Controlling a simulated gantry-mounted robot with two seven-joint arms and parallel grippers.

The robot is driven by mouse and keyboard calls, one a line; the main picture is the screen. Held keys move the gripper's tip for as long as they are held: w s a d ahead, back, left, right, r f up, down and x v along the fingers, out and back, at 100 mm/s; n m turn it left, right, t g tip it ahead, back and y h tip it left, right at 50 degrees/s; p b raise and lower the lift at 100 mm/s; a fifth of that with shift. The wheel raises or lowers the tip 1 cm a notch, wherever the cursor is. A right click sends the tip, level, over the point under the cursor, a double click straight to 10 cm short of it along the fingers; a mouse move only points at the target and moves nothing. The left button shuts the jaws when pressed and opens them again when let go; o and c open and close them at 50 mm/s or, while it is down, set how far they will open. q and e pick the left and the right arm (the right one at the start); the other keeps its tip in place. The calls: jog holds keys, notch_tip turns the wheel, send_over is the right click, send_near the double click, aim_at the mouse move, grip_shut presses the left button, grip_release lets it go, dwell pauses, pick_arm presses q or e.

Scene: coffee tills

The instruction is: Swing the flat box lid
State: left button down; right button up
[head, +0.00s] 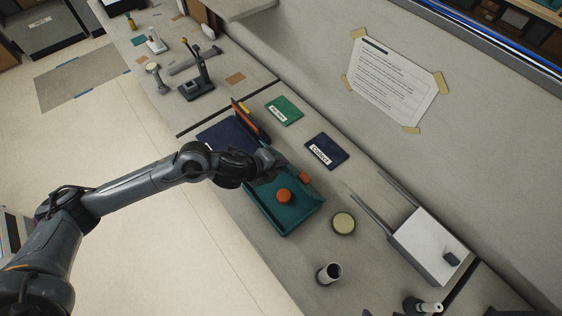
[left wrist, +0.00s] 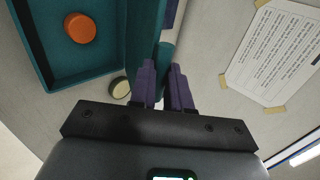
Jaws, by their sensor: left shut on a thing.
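A teal flat box (head: 297,222) lies open on the counter, with an orange round piece (head: 284,196) inside it. The wrist view also shows the box (left wrist: 60,78) and the orange piece (left wrist: 80,28) at upper left. My left gripper (head: 284,169) is at the box's back side. In the left wrist view its purple fingers (left wrist: 166,72) are shut on a raised teal panel, which looks like the lid (left wrist: 145,35). In the head view my gripper hides most of this panel. My right gripper is not in view.
A navy tray (head: 212,134) with an upright dark panel (head: 248,122) adjoins the teal box. Green (head: 284,110) and navy (head: 326,151) labelled pads lie behind. A pale round disc (head: 343,223), a dark-topped cup (head: 329,272) and a white box (head: 432,243) stand to the right.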

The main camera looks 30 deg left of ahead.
pick_arm(q)
jog(key=shift+s+a+f+b, duration=0.3)
jog(key=shift+s+f+b, duration=0.15)
jog(key=shift+s, duration=0.35)
jog(key=shift+s+a+f+b, duration=0.35)
jog(key=shift+s+f, duration=0.15)
jog(key=shift+s, duration=0.3)
jog(key=shift+s+a+f+b, duration=0.25)
jog(key=shift+s+f+b, duration=0.3)
jog(key=shift+f+b, duration=0.1)
jog(key=shift+s+a+f+b, duration=0.25)
jog(key=shift+s+f+b, duration=0.35)
jog(key=shift+s+a+f+b, duration=0.25)
jog(key=shift+s+f+b, duration=0.3)
jog(key=shift+f+b, duration=0.1)
